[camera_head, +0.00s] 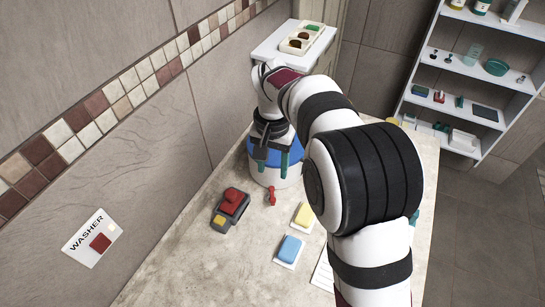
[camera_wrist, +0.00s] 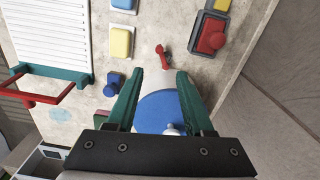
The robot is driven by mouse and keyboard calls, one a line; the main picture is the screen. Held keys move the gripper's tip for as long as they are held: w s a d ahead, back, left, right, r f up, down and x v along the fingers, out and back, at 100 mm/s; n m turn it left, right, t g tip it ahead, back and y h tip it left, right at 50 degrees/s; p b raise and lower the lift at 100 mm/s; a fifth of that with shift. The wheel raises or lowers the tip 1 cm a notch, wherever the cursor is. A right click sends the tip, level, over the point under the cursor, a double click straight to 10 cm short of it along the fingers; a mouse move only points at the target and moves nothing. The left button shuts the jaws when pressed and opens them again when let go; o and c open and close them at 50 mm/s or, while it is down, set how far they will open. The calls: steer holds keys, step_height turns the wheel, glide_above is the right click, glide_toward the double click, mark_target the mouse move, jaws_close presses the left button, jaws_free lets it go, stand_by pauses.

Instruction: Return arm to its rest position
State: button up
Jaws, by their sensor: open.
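My gripper (camera_head: 273,174) points down in front of a white round container with a blue top (camera_head: 295,155) in the head view. Its two teal fingers are apart with nothing between them that I can see gripped. In the wrist view my gripper (camera_wrist: 160,74) is open, and the blue round top (camera_wrist: 158,108) shows between and below the fingers. My arm reaches from the lower right over the counter and bends down to the gripper. Whether the fingers touch the container cannot be told.
The stone counter (camera_head: 190,275) holds a red-knobbed switch box (camera_head: 231,207), a small red item (camera_head: 271,195), a yellow block (camera_head: 304,215) and a blue block (camera_head: 290,249). A tray (camera_head: 300,40) sits on a white cabinet behind. A tiled wall bounds the left; shelves (camera_head: 470,65) stand right.

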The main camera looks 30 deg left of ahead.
step_height(320, 180, up, 3)
steer(key=shift+r, duration=0.2)
